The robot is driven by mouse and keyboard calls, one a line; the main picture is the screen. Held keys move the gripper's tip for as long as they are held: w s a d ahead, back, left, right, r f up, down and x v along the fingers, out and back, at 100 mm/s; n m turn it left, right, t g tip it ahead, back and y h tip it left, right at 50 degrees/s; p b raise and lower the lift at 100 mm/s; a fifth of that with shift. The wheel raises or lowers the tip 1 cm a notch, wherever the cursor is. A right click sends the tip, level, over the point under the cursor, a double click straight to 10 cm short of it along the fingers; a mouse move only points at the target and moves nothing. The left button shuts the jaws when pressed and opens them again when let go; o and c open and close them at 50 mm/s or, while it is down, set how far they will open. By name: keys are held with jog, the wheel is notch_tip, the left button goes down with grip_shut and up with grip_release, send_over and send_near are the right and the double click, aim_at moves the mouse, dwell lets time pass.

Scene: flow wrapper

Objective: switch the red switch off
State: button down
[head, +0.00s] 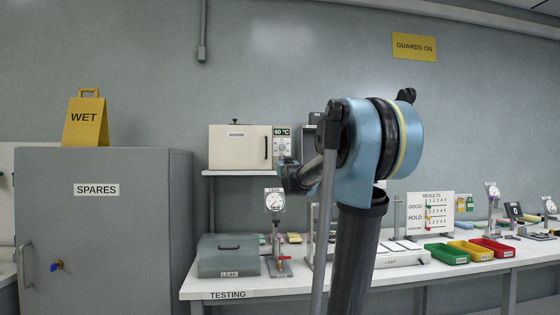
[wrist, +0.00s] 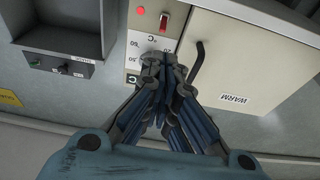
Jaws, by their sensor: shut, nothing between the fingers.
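The red switch (wrist: 164,22) shows near the top of the wrist view, on the light control panel (wrist: 152,44) beside the warming cabinet (wrist: 238,50). I cannot tell its setting. My gripper (wrist: 160,60) is shut and empty. Its fingertips are in front of the panel's dial and cover part of it, lower in the wrist picture than the switch. I cannot tell whether they touch the panel. In the head view the cabinet (head: 238,148) stands on a wall shelf, with its panel (head: 282,132) on its right side; the switch cannot be made out there.
The cabinet's dark handle (wrist: 197,64) stands out close to my fingers. A grey unit (wrist: 62,62) with small knobs is at the left of the wrist view. In the head view, a gauge (head: 275,200) and a grey LEAK box (head: 228,258) stand on the bench below.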

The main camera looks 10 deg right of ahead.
jog(key=shift+w+r, duration=0.1)
jog(key=shift+w, duration=0.05)
send_near(279, 154)
jog(key=shift+x, duration=2.55)
